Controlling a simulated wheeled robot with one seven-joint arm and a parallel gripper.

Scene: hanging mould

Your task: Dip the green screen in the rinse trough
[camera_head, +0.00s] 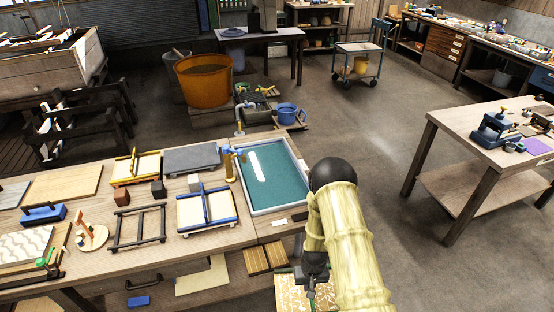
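A shallow trough (302,160) with a pale rim and teal water is set at the right end of the long workbench, and a white streak of glare lies on the water. I cannot make out a screen with a green frame. A yellow-framed screen (122,182) and a blue-framed screen (207,226), each with an upright bar, lie on the bench left of the trough. My gripper (314,286) points down just off the bench's front right corner, below and right of the trough. Its fingers are small and dark, and any gap between them is unclear.
An empty dark frame (139,243), a grey slab (191,158) and small blocks crowd the bench. A brass tap stands at the trough's left edge. A patterned panel (293,292) lies low near my gripper. Open floor (380,150) separates the bench from the right table (455,133).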

